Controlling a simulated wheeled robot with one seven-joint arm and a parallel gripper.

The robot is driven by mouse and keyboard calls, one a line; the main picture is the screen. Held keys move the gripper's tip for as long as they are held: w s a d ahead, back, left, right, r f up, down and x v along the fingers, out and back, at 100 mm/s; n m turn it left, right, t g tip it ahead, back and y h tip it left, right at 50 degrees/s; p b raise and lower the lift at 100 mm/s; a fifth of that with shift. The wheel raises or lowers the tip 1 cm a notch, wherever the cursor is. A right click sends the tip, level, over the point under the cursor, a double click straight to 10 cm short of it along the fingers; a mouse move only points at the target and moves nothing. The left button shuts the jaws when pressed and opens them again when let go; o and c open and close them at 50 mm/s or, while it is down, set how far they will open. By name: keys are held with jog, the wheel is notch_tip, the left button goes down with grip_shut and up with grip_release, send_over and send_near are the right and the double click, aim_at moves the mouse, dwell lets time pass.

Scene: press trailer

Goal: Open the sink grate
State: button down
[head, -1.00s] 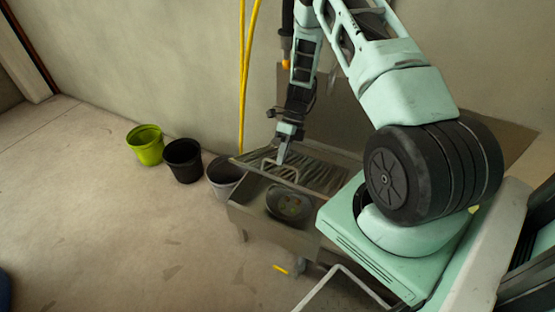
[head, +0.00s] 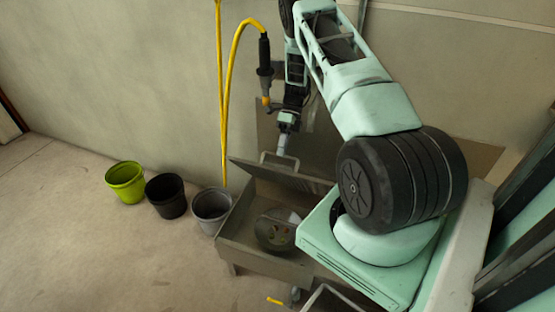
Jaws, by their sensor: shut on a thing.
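The sink (head: 264,259) is a metal basin on legs by the wall, in the middle of the head view. Its grate (head: 268,174) is tilted up along the back, seen near edge-on, so the basin lies open to view. A looped handle (head: 279,156) stands at the grate's upper edge. My gripper (head: 283,150) is at this handle, shut on it, with the fingertips small in the picture. A round dish-like thing (head: 277,230) lies inside the basin. My arm hides the grate's right end.
Green (head: 125,182), black (head: 166,196) and grey (head: 211,210) buckets stand left of the sink. A yellow hose (head: 228,80) with a black spray handle (head: 264,55) hangs left of my arm. Floor at the left is clear.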

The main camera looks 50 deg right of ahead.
jog(key=shift+w+d+f, duration=0.1)
jog(key=shift+w+d, duration=0.05)
jog(key=shift+d, duration=0.65)
jog(key=shift+w+d, duration=0.15)
jog(key=shift+d, duration=0.65)
jog(key=c, duration=1.5)
grip_release()
jog(key=shift+w+d+f, duration=0.1)
jog(key=shift+d, duration=0.05)
jog(key=shift+a, duration=0.2)
